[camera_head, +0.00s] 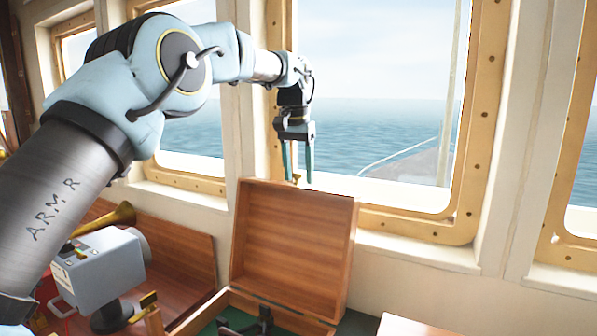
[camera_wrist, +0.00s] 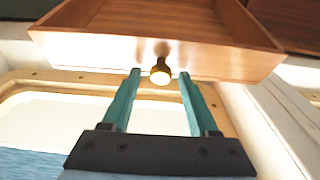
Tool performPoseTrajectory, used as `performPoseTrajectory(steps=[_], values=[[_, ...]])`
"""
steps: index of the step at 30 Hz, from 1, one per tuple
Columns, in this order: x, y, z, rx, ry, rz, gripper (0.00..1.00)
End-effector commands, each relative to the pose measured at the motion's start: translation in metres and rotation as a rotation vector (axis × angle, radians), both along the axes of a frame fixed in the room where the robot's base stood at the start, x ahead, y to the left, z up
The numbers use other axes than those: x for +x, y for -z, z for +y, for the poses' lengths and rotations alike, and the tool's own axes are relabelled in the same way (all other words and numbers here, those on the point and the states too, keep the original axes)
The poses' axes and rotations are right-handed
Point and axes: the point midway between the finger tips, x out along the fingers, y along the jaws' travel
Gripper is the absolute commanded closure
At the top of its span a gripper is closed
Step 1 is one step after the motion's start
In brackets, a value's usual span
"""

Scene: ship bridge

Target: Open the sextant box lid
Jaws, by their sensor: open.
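The wooden sextant box lid (camera_head: 292,245) stands raised and close to upright at the back of the box (camera_head: 280,314), its inner face toward the head camera. A dark object, partly cut off by the frame, sits in the box on green lining. In the wrist view, a small brass knob (camera_wrist: 160,72) sticks out from the edge of the lid (camera_wrist: 200,55). My gripper (camera_head: 298,180) is over the lid's top edge with its fingers pointing down. In the wrist view, the teal fingers of my gripper (camera_wrist: 160,74) are apart on either side of the knob; I cannot tell whether they touch it.
Windows with wooden frames (camera_head: 468,130) stand close behind the lid, with a white sill (camera_head: 420,250) below. A grey-blue device (camera_head: 100,265) and a brass horn (camera_head: 108,218) are left of the box.

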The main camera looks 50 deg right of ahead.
Motion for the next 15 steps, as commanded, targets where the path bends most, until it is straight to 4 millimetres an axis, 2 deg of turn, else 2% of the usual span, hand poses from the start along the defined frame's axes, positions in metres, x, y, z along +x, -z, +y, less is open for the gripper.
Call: performPoseTrajectory(steps=[4,7,15], values=[[0.000,-0.004,0.000,-0.001,0.000,0.000,0.40],[0.000,-0.015,0.001,-0.003,0.000,-0.002,0.40],[-0.002,-0.073,0.007,-0.004,0.000,-0.001,0.40]])
